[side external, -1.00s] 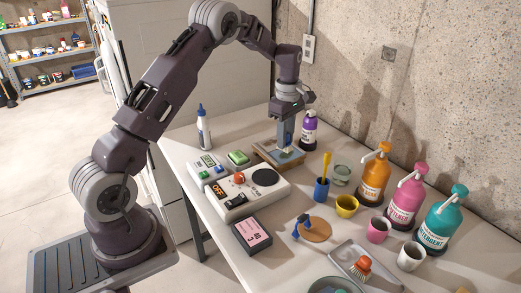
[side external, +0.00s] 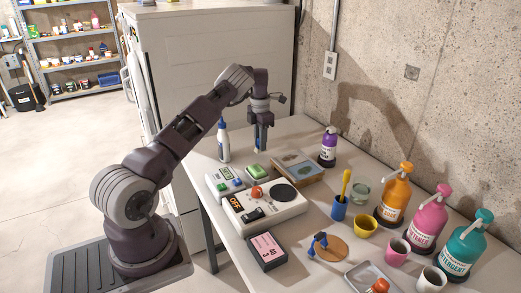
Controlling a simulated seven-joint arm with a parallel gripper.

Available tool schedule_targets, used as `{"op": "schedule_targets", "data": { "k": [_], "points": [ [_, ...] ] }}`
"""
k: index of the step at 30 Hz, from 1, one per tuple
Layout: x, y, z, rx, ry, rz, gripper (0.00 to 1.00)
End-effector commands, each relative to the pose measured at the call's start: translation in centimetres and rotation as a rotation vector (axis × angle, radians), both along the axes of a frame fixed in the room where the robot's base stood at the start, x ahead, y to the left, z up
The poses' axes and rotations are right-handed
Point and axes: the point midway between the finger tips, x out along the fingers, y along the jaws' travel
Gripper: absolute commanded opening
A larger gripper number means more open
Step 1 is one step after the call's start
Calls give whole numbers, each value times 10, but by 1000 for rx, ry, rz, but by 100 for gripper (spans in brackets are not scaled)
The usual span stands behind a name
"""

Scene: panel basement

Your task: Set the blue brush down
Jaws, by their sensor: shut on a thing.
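My gripper (side external: 262,143) is raised over the back of the table, fingers pointing down. It is shut on a slim thing, which seems to be the blue brush (side external: 259,148); a pale yellowish tip shows at its low end and the fingers hide most of the rest. It is left of and above the wooden-framed tray (side external: 316,174), which has a grey-blue surface with brownish patches. The brush appears clear of the tray and the table.
A blue-capped white bottle (side external: 223,142) stands left of my gripper. A green-topped block (side external: 257,172) and a control box (side external: 262,210) lie in front. Pump bottles (side external: 395,195) and cups (side external: 363,224) crowd the right.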

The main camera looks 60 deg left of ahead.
Motion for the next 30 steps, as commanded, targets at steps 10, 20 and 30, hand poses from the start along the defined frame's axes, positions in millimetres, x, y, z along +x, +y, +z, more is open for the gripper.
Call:
{"op": "schedule_targets", "data": {
  "k": [10, 20, 30],
  "points": [
    [0, 0, -27, 0, 0, -2, 0],
    [0, 0, -30, 0, 0, -2, 45],
    [1, 0, -11, 1, -3, -3, 45]
  ]
}}
